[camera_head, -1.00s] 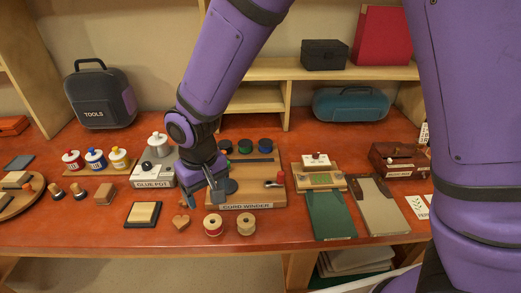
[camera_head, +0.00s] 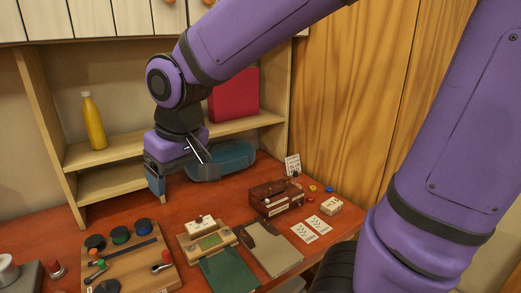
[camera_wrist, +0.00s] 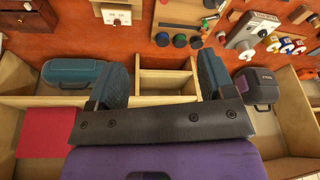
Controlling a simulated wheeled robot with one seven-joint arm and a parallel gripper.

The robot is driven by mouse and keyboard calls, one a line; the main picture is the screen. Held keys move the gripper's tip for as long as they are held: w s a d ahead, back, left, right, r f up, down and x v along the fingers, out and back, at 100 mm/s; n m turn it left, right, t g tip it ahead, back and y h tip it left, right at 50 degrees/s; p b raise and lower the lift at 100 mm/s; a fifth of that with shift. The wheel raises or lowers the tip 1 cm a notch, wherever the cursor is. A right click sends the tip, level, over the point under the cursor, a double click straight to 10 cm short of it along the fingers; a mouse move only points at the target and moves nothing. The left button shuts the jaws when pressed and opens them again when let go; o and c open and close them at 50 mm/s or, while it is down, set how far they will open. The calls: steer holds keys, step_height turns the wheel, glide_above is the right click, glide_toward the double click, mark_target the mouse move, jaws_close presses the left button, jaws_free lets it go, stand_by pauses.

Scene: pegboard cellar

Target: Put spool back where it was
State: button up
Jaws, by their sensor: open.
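My gripper (camera_head: 180,170) is raised in front of the back shelf, open and empty. In the wrist view its two blue fingers stand wide apart with nothing between them (camera_wrist: 161,82). The wooden cord winder board (camera_head: 137,263) is at the lower left of the head view, below and left of my gripper. A black disc (camera_head: 95,242), a green disc (camera_head: 120,235) and a blue disc (camera_head: 143,227), which may be spools, sit along its back edge.
A teal case (camera_head: 222,160) is close behind my gripper. A yellow bottle (camera_head: 92,122) stands on the shelf (camera_head: 130,147), with a red binder (camera_head: 238,93) farther right. A brown box (camera_head: 275,197), cards and a green folder (camera_head: 230,270) lie on the red bench.

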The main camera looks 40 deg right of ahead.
steer(key=s+d+r+m+t, duration=0.2)
steer(key=s+d+r, duration=0.3)
steer(key=s+d, duration=0.6)
steer(key=shift+s+h, duration=0.2)
steer(key=shift+h, duration=0.2)
steer(key=shift+r, duration=0.1)
stand_by(0.4)
